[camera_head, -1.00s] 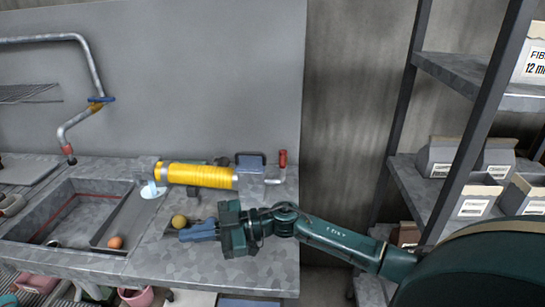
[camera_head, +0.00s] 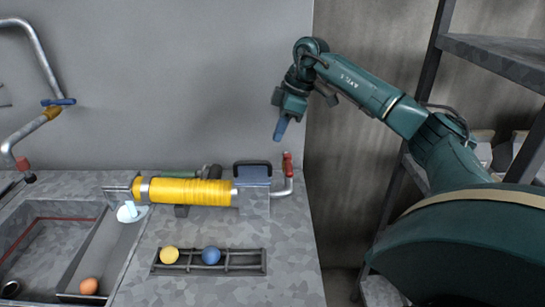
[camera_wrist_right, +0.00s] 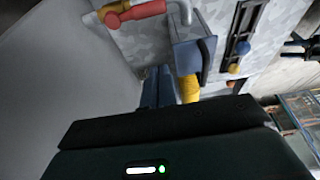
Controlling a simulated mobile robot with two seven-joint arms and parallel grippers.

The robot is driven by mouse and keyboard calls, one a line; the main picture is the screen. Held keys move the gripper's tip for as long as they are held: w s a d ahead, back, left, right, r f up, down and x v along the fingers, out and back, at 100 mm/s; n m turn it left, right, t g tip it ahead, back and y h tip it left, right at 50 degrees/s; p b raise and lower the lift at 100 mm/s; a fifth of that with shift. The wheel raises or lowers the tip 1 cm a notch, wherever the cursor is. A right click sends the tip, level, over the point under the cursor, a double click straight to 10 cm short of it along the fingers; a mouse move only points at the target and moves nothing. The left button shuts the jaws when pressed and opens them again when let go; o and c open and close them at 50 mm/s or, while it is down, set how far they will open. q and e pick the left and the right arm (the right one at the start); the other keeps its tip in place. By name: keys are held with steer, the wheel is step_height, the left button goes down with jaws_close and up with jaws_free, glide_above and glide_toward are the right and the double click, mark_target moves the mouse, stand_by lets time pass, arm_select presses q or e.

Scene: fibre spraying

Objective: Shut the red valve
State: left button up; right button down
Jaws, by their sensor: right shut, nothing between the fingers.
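The red valve handle (camera_head: 287,163) stands upright on a bent grey pipe at the right end of the yellow-wound cylinder (camera_head: 190,191). In the wrist view the red handle (camera_wrist_right: 134,13) shows at the top, on its pipe (camera_wrist_right: 180,8). My right gripper (camera_head: 281,128) is above the handle and slightly left of it in the head view, pointing down, with its blue fingers shut and empty. The fingers (camera_wrist_right: 157,88) also show in the wrist view, apart from the handle. My left gripper is not in view.
A blue-grey box (camera_head: 252,176) with a dark handle sits beside the valve. A rack (camera_head: 246,263) holds a yellow ball (camera_head: 169,255) and a blue ball (camera_head: 211,255). A sink (camera_head: 45,245) is at left, shelves (camera_head: 495,55) at right. The counter's front right is clear.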

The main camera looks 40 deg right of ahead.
mark_target(288, 165)
arm_select(q)
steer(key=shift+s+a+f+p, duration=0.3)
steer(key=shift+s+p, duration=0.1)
steer(key=shift+p, duration=0.2)
arm_select(e)
step_height(288, 165, down, 9)
steer(key=shift+s+d+f, duration=0.2)
steer(key=shift+s, duration=0.1)
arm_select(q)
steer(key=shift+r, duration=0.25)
arm_select(e)
steer(key=shift+s+d, duration=0.1)
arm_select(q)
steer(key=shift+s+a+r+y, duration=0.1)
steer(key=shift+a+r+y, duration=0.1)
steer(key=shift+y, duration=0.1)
arm_select(e)
steer(key=shift+s+d+n, duration=0.1)
steer(key=shift+n, duration=0.3)
